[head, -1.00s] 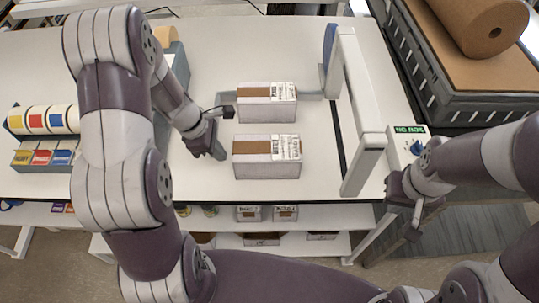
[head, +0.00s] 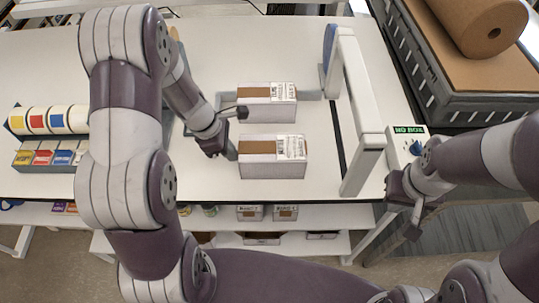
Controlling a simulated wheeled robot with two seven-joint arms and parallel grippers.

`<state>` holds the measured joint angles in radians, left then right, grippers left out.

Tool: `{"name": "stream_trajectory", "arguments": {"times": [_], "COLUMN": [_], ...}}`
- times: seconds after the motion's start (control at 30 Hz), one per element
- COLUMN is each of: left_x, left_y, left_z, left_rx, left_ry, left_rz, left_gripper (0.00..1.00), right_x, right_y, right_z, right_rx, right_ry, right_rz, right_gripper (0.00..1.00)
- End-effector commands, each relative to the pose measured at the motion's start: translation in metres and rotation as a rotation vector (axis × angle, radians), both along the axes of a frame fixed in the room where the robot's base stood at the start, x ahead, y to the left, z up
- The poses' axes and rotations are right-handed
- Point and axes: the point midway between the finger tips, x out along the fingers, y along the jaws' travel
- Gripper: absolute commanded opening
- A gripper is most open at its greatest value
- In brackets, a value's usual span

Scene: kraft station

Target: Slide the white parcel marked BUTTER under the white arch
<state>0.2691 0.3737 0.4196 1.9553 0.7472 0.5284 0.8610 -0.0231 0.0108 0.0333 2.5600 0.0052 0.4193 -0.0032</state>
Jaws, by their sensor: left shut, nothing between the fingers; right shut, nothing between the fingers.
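Two white parcels with brown tape and a white label lie on the white table, left of the white arch (head: 362,100). The far parcel (head: 267,112) stands against a low grey piece. The near parcel (head: 271,172) lies closer to the front edge. I cannot read BUTTER on either. My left gripper (head: 232,155) is shut and empty, low at the left side of the near parcel; it seems to touch it. My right gripper (head: 412,234) is shut and empty, right of the arch, beyond the table's front edge.
A small box with a green display reading NO BOX (head: 408,130) stands right of the arch. Tape rolls (head: 48,120) and coloured cartons (head: 42,158) are at the left. Table between near parcel and arch is clear. A brown paper roll (head: 480,28) lies at upper right.

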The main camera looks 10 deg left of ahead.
Motion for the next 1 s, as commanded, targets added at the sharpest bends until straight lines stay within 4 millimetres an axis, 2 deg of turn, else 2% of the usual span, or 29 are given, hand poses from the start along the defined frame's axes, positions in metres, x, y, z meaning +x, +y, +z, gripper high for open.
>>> {"name": "stream_trajectory", "arguments": {"times": [0.6, 1.0], "left_x": [0.007, 0.007], "left_y": [-0.028, -0.031], "left_z": [0.0, 0.0], "left_rx": [0.0, 0.0], "left_ry": [0.001, 0.001], "left_rz": [-0.002, 0.0], "left_gripper": [0.0, 0.0], "right_x": [0.0, 0.0], "right_y": [0.0, 0.0], "right_z": [0.005, 0.006], "right_rx": [0.0, 0.0], "right_ry": [0.0, 0.0], "right_rz": [0.0, 0.0], "right_gripper": [0.0, 0.0]}}
